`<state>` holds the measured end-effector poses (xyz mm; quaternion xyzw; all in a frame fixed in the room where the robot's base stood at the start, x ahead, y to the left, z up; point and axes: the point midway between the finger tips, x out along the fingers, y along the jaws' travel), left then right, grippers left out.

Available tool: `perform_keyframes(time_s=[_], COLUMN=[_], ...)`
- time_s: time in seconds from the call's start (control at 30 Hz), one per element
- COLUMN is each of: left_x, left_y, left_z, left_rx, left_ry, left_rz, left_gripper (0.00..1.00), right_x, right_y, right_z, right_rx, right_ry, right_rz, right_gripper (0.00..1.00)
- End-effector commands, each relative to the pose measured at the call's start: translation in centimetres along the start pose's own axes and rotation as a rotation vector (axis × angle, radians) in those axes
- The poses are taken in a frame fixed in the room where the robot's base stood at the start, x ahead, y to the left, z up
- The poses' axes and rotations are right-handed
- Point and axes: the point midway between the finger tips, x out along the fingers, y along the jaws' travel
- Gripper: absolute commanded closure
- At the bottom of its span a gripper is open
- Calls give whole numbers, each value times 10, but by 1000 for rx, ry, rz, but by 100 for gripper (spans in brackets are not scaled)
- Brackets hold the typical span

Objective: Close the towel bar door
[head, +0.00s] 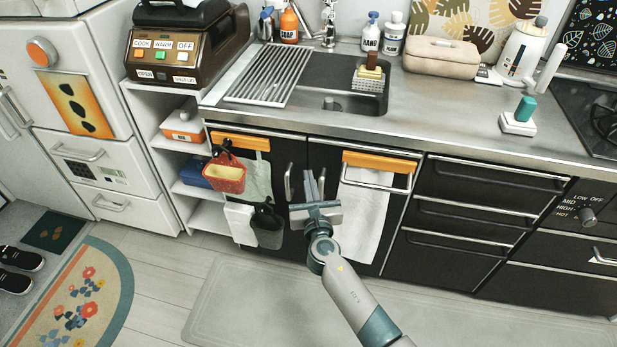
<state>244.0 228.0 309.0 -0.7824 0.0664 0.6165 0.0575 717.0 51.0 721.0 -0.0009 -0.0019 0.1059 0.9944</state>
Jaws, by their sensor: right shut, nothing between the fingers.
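The towel bar door (329,161) is the dark right-hand door under the sink. A metal towel bar (374,186) with a white towel (358,218) crosses its front, below an orange strip (380,163). The door looks flush or nearly flush with the cabinet front; I cannot tell if a small gap is left. My right gripper (315,174) is shut and empty, fingers pointing at the door's left edge by the upright handles. It hides part of that edge, and I cannot tell whether it touches. My left gripper is out of view.
The left sink door beside it carries a red holder (225,173), a green towel (257,178) and a dark container (267,227). Dark drawers (470,222) stand to the right. A floor mat (230,300) lies in front; the floor is clear.

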Motion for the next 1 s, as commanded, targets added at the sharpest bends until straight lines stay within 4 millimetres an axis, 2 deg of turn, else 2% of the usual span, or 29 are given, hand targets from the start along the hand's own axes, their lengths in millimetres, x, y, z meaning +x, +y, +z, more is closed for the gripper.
perform_keyframes(time_s=[0.13,0.6,0.8,1.0], left_x=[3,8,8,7], left_y=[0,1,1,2], left_z=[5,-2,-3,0], left_rx=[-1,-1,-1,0], left_ry=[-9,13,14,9], left_rz=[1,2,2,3], left_gripper=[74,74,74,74], right_x=[-13,-71,-83,-84], right_y=[4,26,31,31], right_z=[0,-1,0,0], right_rx=[0,0,-1,-1], right_ry=[1,1,1,0], right_rz=[-1,-1,-1,-1], right_gripper=[100,100,100,100])
